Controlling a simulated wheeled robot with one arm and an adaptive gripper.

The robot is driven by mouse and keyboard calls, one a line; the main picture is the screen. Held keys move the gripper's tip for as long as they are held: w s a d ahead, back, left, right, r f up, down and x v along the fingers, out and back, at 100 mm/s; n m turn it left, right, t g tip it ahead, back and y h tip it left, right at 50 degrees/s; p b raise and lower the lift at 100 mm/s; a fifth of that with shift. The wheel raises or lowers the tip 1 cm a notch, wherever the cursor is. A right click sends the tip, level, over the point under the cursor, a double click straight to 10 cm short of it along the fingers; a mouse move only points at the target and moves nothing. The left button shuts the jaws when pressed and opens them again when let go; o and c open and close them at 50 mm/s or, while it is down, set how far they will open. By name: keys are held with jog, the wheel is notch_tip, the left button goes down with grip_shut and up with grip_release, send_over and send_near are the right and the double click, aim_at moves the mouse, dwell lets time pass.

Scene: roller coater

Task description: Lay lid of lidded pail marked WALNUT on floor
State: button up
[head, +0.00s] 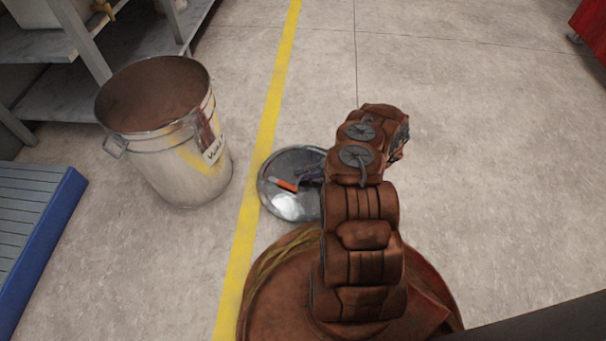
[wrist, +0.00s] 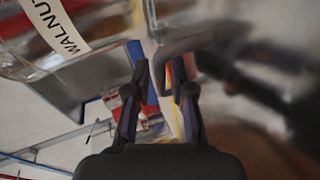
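The metal pail (head: 178,170) stands upright and open at the left in the head view. It has brown contents, and its label (wrist: 65,40) reads WALNUT in the wrist view. The round shiny lid (head: 292,207) is off the pail, to its right, beside the yellow line. The arm hides its right side. In the wrist view its grey handle (wrist: 190,43) reaches between the fingertips. My gripper (wrist: 165,78) appears partly closed on this handle; the contact is blurred. I cannot tell whether the lid touches the floor.
A yellow floor line (head: 264,140) runs between the pail and my arm. Grey shelving (head: 60,95) stands behind the pail, and a blue-edged platform (head: 42,240) lies at the left. A red cabinet (head: 592,28) is at the far right. The floor (head: 490,170) to the right is clear.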

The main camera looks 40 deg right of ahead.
jog(key=shift+o, duration=0.9)
jog(key=v, duration=1.2)
